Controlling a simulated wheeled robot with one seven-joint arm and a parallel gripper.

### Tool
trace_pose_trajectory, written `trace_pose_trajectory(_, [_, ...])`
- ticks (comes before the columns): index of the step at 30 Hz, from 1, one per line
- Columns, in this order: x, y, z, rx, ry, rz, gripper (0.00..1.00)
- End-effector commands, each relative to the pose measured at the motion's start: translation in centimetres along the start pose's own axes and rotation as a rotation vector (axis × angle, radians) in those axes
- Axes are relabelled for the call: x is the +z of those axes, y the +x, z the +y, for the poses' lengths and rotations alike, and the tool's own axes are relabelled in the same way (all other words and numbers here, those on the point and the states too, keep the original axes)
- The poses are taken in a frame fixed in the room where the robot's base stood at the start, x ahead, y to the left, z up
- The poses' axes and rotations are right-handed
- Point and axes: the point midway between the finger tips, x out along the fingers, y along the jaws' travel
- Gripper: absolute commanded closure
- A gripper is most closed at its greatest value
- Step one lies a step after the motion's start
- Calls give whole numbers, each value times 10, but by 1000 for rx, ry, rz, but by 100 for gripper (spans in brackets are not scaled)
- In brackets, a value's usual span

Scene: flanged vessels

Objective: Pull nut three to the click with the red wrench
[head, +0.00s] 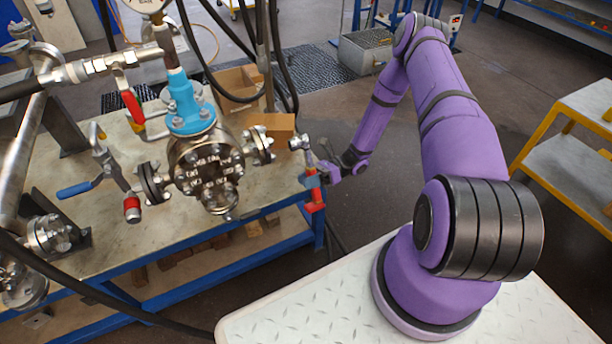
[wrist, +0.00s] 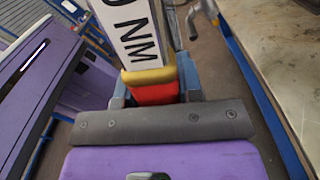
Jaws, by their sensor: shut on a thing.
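My gripper (head: 314,180) is shut on the red wrench (head: 315,198), at the right end of the bench. The wrench stands roughly upright, its metal head (head: 299,143) above the gripper and its red handle end below. In the wrist view my gripper's blue fingers (wrist: 155,92) flank the wrench's red part (wrist: 155,94), with a gold band and a white label reading "NM" beyond. The flanged vessel (head: 207,168) carries a ring of nuts on its front flange, left of the wrench and apart from it. I cannot tell which nut is three.
A blue valve body (head: 188,106) and hanging black hoses (head: 268,50) rise above the vessel. A red-handled lever (head: 132,106) and a blue-handled lever (head: 76,190) are to the left. A wooden block (head: 272,125) lies behind.

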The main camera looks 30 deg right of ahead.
Motion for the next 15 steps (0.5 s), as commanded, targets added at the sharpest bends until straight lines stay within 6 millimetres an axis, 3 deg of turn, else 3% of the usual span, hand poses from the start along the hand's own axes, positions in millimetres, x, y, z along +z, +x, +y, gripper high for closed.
trace_pose_trajectory(7, [-9,0,-13,-5,-71,-2,94])
trace_pose_trajectory(15, [-9,21,-12,-3,-68,-2,94])
